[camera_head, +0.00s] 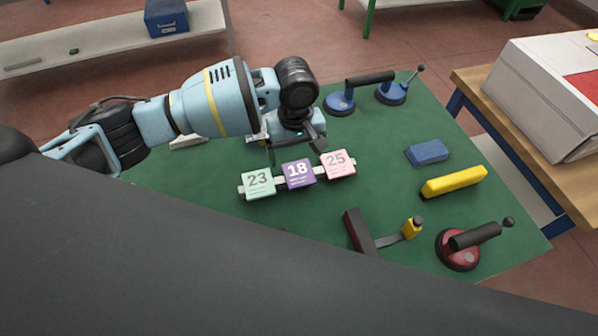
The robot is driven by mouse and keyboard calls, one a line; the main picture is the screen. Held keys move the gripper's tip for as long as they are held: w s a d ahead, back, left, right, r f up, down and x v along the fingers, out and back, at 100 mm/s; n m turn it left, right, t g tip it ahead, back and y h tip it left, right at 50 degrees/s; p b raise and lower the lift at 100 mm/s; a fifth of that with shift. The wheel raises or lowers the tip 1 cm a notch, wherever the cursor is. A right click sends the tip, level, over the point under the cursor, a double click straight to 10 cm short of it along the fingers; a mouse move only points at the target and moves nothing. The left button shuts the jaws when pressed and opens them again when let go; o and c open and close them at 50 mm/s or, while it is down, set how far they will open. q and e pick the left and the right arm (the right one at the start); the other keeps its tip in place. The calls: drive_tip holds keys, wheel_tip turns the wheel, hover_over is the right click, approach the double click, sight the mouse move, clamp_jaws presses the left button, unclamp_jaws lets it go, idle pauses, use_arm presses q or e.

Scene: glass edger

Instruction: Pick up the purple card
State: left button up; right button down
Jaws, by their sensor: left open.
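The purple card (300,174), marked 18, stands in a light holder strip on the green table. It is between a green card (258,184) marked 23 on its left and a pink card (338,164) marked 25 on its right. My left gripper (296,150) is open just behind and above the cards. One dark finger shows near the pink card and a lighter one shows behind the green card. I see nothing between the fingers, and the gripper appears apart from the purple card. My right gripper is not in view.
The green table (370,190) also bears a blue suction lifter (340,103), a blue block (428,152), a yellow bar (454,182), a dark-handled tool (358,231) and a red suction lifter (458,250). A grey machine (545,100) stands on a wooden bench at right.

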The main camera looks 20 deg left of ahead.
sight(299, 174)
use_arm(q)
drive_tip(key=f, duration=0.2)
drive_tip(key=d+f, duration=0.1)
drive_tip(key=shift+s+f, duration=0.4)
drive_tip(key=shift+f, duration=0.45)
drive_tip(key=shift+f, duration=0.1)
drive_tip(key=c, duration=1.1)
drive_tip(key=shift+o, duration=0.2)
